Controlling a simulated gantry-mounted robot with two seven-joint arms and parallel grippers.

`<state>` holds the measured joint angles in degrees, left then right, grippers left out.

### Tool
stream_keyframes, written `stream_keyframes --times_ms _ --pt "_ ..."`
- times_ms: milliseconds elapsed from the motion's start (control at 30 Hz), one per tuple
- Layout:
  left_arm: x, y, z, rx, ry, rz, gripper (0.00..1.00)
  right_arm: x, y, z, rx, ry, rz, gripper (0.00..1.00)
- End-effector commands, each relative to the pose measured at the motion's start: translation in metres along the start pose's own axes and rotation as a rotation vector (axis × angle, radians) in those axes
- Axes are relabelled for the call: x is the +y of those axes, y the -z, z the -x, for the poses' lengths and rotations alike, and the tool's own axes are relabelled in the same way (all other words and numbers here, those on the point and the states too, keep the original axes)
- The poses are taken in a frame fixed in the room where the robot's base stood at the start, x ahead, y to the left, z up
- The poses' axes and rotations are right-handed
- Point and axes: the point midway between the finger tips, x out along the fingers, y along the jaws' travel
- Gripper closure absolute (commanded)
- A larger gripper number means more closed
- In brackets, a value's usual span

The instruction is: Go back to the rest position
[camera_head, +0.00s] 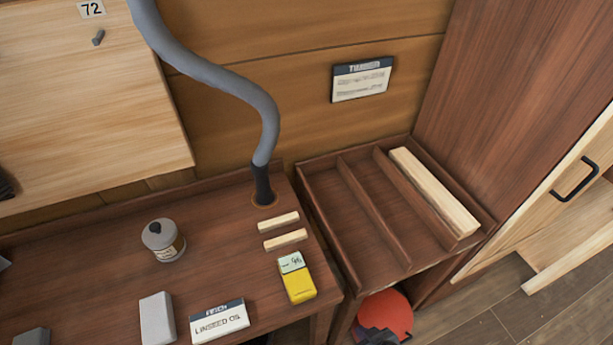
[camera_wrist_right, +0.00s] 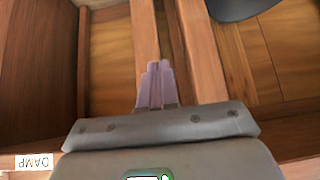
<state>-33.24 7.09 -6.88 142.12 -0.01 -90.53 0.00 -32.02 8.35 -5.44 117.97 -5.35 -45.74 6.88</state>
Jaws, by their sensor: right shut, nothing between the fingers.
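My right gripper (camera_wrist_right: 155,85) shows in the right wrist view with its two narrow fingers together and nothing between them. It points over wooden boards or dividers, and I cannot tell its height above them. In the head view, a dark shape (camera_head: 376,337) in front of a red round thing (camera_head: 388,313) shows at the bottom edge, beside the tray stand; I cannot tell whether it is part of my right arm. My left gripper is not in either view.
A divided wooden tray (camera_head: 358,205) holds a pale timber strip (camera_head: 433,190). On the bench are two short strips (camera_head: 278,222), a yellow meter (camera_head: 297,278), a lidded pot (camera_head: 163,240), a grey block (camera_head: 157,318) and a linseed oil sign (camera_head: 220,320). A grey hose (camera_head: 225,80) rises behind.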

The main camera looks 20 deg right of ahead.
Motion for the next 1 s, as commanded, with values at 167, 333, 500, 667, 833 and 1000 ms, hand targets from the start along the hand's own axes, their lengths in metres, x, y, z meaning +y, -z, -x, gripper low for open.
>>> stream_keyframes --times_ms 167,333,500,667,833,1000 --pt "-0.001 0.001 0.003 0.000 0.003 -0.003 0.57 -0.010 0.041 0.077 -0.097 -0.022 -0.003 1.00" --pt "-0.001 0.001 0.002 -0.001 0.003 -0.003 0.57 -0.009 0.043 0.125 -0.227 -0.034 0.006 1.00" --pt "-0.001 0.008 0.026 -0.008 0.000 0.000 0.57 -0.008 0.036 0.159 -0.377 -0.036 0.030 1.00" --pt "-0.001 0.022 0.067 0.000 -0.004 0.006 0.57 -0.008 0.061 0.189 -0.376 -0.036 0.029 1.00" --pt "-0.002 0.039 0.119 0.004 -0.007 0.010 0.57 -0.009 0.095 0.230 -0.376 -0.036 0.029 1.00" --pt "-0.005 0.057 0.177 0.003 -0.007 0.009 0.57 -0.009 0.133 0.277 -0.375 -0.036 0.029 1.00"
